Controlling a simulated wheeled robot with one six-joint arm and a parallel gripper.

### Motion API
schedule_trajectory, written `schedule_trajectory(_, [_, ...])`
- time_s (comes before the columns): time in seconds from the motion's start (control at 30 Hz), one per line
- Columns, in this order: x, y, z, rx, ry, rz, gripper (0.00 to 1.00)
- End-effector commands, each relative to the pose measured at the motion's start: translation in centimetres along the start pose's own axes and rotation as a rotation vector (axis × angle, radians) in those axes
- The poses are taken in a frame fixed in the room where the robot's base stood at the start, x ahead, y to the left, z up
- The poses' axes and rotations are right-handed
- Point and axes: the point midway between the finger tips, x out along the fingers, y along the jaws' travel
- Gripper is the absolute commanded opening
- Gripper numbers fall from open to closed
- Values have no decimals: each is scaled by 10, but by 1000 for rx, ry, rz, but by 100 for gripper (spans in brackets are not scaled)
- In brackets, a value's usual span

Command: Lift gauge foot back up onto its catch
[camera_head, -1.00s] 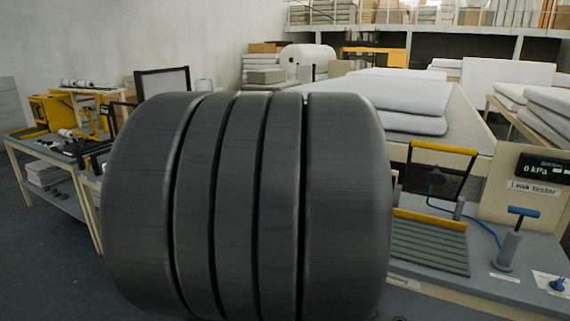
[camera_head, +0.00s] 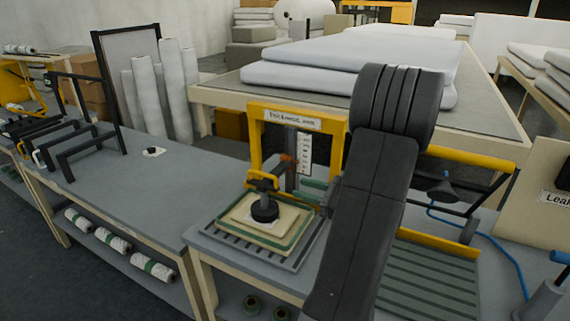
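The thickness gauge (camera_head: 255,125) is a yellow frame with a "thickness, mm" label and an upright scale, in the middle of the head view. Its foot, a black round disc (camera_head: 265,211) under a yellow handle (camera_head: 263,181), is down on a cream pad (camera_head: 284,221).
Right of my arm is a green ribbed plate (camera_head: 430,275) with a yellow bar and a blue hose. A bench (camera_head: 125,195) with black racks extends left. White rolls (camera_head: 152,95) stand behind it. A large table (camera_head: 228,93) with white slabs is behind the gauge.

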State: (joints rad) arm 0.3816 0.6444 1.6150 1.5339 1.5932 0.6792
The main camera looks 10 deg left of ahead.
Motion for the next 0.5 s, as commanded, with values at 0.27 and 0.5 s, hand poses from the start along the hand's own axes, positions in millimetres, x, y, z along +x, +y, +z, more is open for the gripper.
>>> schedule_trajectory(0.27, [22,-5,2,7,-15,-8,33])
schedule_trajectory(0.5, [73,-4,3,7,-14,-5,33])
